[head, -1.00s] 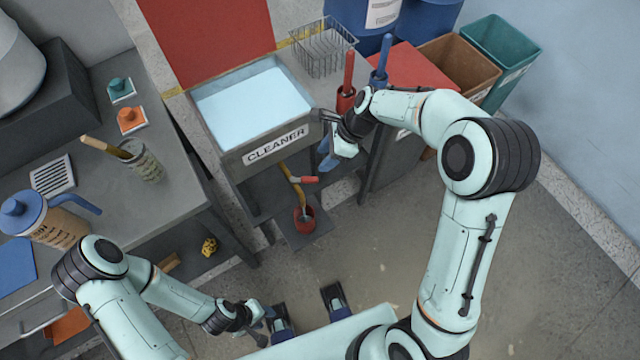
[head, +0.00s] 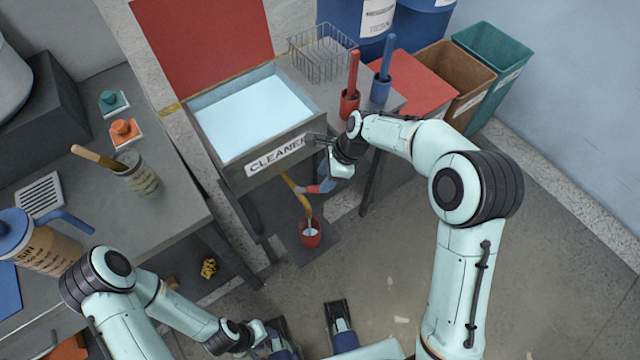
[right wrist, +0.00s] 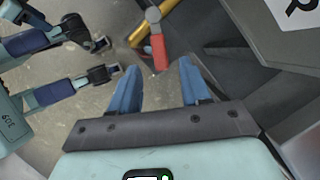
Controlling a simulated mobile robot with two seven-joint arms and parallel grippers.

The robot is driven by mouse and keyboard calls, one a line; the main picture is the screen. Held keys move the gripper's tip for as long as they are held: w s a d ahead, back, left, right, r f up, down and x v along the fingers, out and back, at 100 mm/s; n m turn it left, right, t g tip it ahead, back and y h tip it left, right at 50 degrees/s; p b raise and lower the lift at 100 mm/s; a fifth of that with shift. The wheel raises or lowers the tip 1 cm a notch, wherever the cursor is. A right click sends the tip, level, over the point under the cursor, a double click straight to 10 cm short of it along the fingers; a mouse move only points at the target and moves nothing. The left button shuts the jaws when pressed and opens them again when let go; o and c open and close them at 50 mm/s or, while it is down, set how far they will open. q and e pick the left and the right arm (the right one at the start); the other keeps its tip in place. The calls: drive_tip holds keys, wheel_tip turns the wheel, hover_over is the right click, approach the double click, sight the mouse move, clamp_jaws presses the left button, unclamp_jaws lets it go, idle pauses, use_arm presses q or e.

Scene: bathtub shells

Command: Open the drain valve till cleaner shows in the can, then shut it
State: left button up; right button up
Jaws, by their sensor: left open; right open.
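The grey tank labelled CLEANER (head: 235,165) holds pale blue liquid (head: 250,115). Below it a yellow drain pipe (head: 304,203) runs down to the red can (head: 310,240) on the low shelf. Pale cleaner (head: 311,230) shows in the can's mouth. The drain valve's red handle (head: 313,189) sticks out sideways from the pipe; it also shows in the right wrist view (right wrist: 158,53). My right gripper (head: 326,184) is open, its blue fingers by the handle's end, not closed on it. My left gripper (head: 266,336) is open, low and away from the tank.
A wire basket (head: 320,57), a red holder (head: 349,104) and a blue holder (head: 381,89) stand right of the tank. A left bench (head: 175,215) carries a brush jar (head: 139,178) and a jug (head: 45,245). Brown (head: 455,72) and teal bins (head: 492,65) stand behind; the front floor is clear.

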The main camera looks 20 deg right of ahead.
sight(317, 187)
drive_tip(key=shift+x, duration=2.05)
clamp_jaws()
drive_tip(key=shift+w, duration=0.1)
drive_tip(key=shift+w+a+r+n+g+p, duration=0.1)
drive_tip(key=shift+w+n+g+p, duration=0.4)
drive_tip(key=shift+n+p, duration=0.55)
drive_tip(key=shift+w+f+n+g+p, duration=0.1)
drive_tip(key=shift+w+n+g+p, duration=0.4)
drive_tip(key=shift+n+p, duration=0.6)
drive_tip(key=shift+w+a+r+n+g+p, duration=0.1)
drive_tip(key=shift+w+n+g+p, duration=0.2)
drive_tip(key=shift+w+n+p, duration=0.6)
drive_tip(key=shift+s+n, duration=0.2)
drive_tip(key=shift+n, duration=0.05)
